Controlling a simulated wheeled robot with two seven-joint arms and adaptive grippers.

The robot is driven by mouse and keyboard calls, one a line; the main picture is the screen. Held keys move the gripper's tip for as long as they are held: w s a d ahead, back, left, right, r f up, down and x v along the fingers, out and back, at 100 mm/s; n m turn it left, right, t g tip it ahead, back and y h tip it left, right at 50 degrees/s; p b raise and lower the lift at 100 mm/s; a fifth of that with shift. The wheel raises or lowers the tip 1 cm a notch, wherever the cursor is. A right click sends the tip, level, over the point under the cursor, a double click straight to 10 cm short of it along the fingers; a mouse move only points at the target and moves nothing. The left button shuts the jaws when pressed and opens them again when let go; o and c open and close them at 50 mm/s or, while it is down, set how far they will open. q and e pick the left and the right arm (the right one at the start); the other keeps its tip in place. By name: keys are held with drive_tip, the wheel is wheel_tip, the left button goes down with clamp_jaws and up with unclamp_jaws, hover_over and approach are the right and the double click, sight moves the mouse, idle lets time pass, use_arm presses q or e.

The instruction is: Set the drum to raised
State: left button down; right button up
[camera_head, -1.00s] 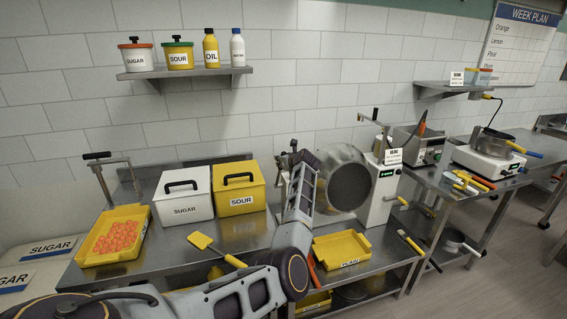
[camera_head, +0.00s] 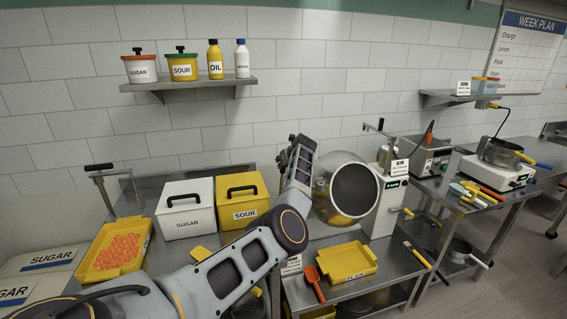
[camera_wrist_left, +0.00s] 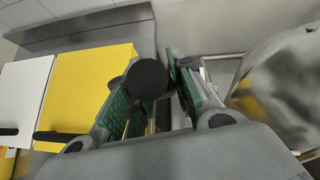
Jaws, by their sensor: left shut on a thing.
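My left gripper (camera_head: 296,155) is at the drum's left side. In the left wrist view, a round black knob (camera_wrist_left: 147,78) sits at the green-padded fingers of the gripper (camera_wrist_left: 160,100), which is shut on its handle; the grip itself is partly hidden. The drum (camera_wrist_left: 285,90) also shows at the right there. My right gripper is not in view.
White sugar (camera_head: 186,212) and yellow sour (camera_head: 243,203) boxes stand left of the arm. A yellow tray of orange pieces (camera_head: 118,247) is further left. An empty yellow tray (camera_head: 345,262) and a red scoop (camera_head: 313,280) lie in front of the drum.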

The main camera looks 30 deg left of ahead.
use_arm(q)
drive_tip(key=shift+a+r, duration=0.2)
drive_tip(key=shift+r, duration=0.25)
drive_tip(key=c, duration=1.6)
unclamp_jaws()
drive_tip(key=shift+w, duration=0.1)
drive_tip(key=shift+o, duration=1.3)
drive_tip(key=shift+f, duration=0.1)
drive_tip(key=shift+o, duration=0.5)
drive_tip(key=shift+f, duration=0.25)
drive_tip(key=shift+d, duration=0.15)
drive_tip(key=shift+d+r, duration=0.1)
drive_tip(key=shift+d, duration=0.1)
drive_tip(key=shift+s+d+r, duration=0.25)
drive_tip(key=shift+d+r, duration=0.05)
drive_tip(key=v, duration=1)
drive_tip(key=shift+r, duration=0.25)
